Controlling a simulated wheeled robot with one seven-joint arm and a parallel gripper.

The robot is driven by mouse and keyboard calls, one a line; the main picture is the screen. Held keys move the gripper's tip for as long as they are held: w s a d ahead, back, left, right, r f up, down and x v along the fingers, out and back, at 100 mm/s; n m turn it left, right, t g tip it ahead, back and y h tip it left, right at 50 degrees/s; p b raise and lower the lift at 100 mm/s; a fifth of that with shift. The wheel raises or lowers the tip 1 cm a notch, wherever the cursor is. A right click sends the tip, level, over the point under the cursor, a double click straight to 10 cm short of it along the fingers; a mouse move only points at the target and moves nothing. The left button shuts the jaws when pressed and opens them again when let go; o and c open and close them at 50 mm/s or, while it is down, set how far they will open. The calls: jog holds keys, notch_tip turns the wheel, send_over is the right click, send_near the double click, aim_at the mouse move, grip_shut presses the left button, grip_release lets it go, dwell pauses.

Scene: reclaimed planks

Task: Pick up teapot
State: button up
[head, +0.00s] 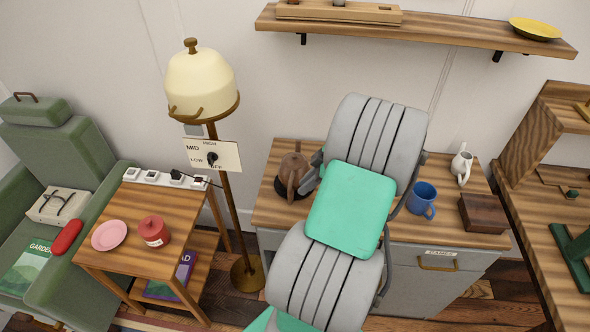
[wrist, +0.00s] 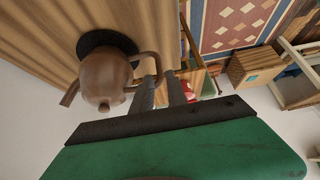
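The brown teapot (head: 291,176) stands upright on the wooden top of the grey cabinet (head: 273,212), on a dark round base. In the wrist view the teapot (wrist: 103,76) is left of my fingers, with its curved handle toward them. My gripper (head: 313,176) is just right of the teapot in the head view, partly hidden by my arm. In the wrist view my gripper (wrist: 160,82) has its two fingers apart, with a gap between them. The handle's outer curve is at the fingertips; I cannot tell if it touches them.
A blue mug (head: 422,198), a white jug (head: 461,165) and a dark wooden box (head: 482,213) stand on the cabinet's right part. A lamp (head: 202,85) and a small side table (head: 180,210) are to the left. A wall shelf (head: 430,35) hangs above.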

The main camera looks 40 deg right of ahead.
jog(key=p+x, duration=0.2)
jog(key=x, duration=0.9)
jog(key=shift+w+a+p, duration=0.15)
jog(key=shift+w+p, duration=0.15)
jog(key=shift+p, duration=0.1)
grip_shut()
jog(key=shift+r, duration=0.1)
dwell(0.4)
jog(key=shift+w, duration=0.15)
